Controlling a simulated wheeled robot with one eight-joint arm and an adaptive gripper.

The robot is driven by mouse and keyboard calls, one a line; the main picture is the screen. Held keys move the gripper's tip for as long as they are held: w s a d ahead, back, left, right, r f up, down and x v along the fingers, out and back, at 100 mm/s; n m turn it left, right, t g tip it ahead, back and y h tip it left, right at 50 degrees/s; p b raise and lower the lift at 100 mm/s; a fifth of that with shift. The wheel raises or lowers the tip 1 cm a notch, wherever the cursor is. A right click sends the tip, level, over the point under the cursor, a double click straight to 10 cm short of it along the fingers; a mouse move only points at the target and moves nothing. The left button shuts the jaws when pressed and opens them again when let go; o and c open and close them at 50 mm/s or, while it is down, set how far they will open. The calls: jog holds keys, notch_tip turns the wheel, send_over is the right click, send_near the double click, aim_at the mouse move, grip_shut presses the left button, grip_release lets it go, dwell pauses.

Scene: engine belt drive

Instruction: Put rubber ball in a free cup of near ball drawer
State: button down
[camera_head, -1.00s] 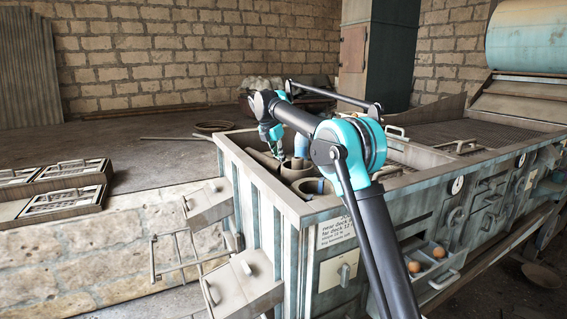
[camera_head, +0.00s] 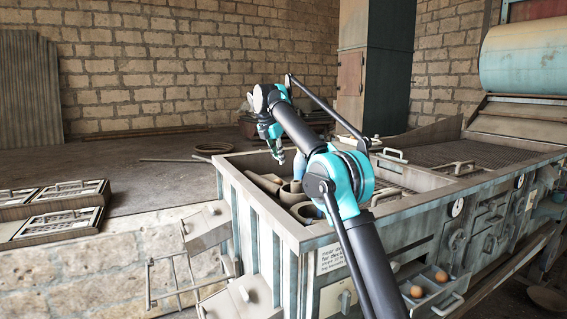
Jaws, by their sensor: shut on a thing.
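My gripper (camera_head: 280,157) hangs over the back left part of the open-topped bin (camera_head: 262,213), at the far end of my arm. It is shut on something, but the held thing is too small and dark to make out. An open drawer (camera_head: 446,299) stands out from the front of the machine, well to the right of my gripper. Two orange-brown balls sit in it, one at the front left (camera_head: 416,291) and one further back (camera_head: 441,277). The drawer's other cups are too small to tell apart. I cannot pick out the rubber ball.
Grated decks (camera_head: 450,152) with raised handles lie to the right. A printed label (camera_head: 330,259) is on the front.

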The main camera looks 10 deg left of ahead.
jog(key=shift+c, duration=2.3)
grip_release()
